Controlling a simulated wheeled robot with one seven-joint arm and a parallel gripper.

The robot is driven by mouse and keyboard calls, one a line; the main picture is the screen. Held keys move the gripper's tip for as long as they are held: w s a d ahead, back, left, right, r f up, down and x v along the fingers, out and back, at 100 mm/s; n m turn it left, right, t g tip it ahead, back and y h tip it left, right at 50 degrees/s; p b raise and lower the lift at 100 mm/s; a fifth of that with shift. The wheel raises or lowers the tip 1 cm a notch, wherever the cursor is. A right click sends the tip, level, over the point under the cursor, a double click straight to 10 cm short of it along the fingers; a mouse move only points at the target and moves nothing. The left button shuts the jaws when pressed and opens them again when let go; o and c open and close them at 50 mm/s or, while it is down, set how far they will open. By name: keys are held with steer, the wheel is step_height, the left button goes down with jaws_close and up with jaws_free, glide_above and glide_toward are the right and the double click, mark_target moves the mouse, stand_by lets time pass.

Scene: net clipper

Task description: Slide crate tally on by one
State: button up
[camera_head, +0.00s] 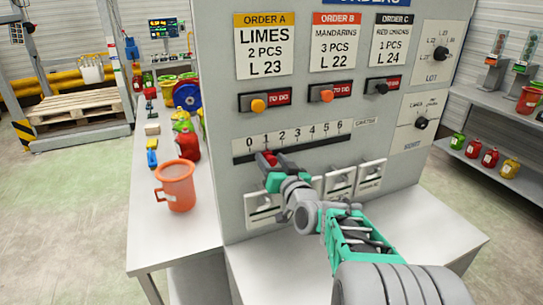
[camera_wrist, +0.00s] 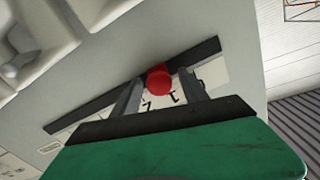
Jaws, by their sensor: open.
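The crate tally is a horizontal slot (camera_head: 318,147) on the grey panel, below a scale (camera_head: 300,133) numbered 0 to 6. Its red knob (camera_head: 270,158) stands at about the 1 mark, near the left end. My gripper (camera_head: 271,166) is in front of the knob, reaching in from the lower right. In the wrist view the red knob (camera_wrist: 159,78) lies between the two fingers of my open gripper (camera_wrist: 160,92). I cannot tell whether either finger touches it. Part of the scale shows there upside down, behind the fingers.
White levered switch plates (camera_head: 340,180) sit below, partly behind my arm. Rotary dials (camera_head: 421,123) are at right.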

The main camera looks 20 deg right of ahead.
steer(key=shift+c, duration=0.2)
jaws_close()
stand_by(0.4)
stand_by(0.7)
steer(key=shift+f, duration=0.1)
